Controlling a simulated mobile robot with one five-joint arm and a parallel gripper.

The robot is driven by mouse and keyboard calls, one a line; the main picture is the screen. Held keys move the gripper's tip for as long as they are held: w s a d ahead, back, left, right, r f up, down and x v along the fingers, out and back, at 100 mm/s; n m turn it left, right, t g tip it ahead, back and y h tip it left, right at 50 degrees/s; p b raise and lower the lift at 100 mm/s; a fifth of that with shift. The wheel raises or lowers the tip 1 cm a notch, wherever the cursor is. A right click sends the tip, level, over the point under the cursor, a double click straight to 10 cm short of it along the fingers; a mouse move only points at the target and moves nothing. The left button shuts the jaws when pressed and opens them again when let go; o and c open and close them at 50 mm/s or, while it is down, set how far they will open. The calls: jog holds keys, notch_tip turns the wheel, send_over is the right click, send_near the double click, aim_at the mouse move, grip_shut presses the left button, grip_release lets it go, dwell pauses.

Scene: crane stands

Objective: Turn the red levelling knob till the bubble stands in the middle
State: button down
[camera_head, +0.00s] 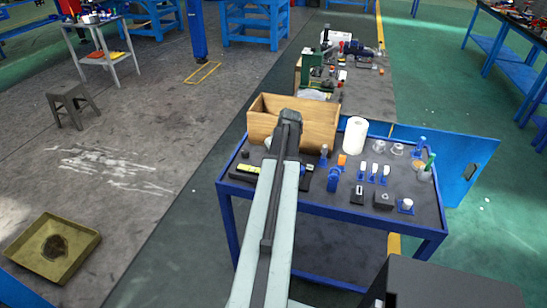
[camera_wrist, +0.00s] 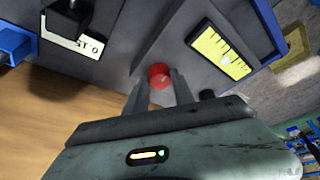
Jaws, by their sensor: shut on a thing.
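The red levelling knob (camera_wrist: 159,76) shows in the wrist view between the two fingertips of my gripper (camera_wrist: 160,83), which is shut on it. Beside it on the same dark grey body is a yellow-green level vial (camera_wrist: 210,43) with dark marks. A pale bubble (camera_wrist: 226,59) lies in the vial, a little toward its lower right end from the middle. In the head view the level's yellow part (camera_head: 248,169) shows left of my arm on the blue table (camera_head: 330,208). My arm hides the knob and the fingertips there.
A wooden box (camera_head: 325,125) stands at the table's back left, with a white roll (camera_head: 354,135) beside it. An orange block (camera_head: 341,160), a blue fixture (camera_head: 333,180) and several small parts crowd the table to the right of my arm.

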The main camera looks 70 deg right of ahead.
jog(key=shift+d+n, duration=0.2)
jog(key=shift+n, duration=0.3)
jog(key=c, duration=1.1)
grip_release()
jog(key=shift+t, duration=0.3)
jog(key=shift+a, duration=0.1)
jog(key=p+v, duration=0.7)
jog(key=v, duration=0.1)
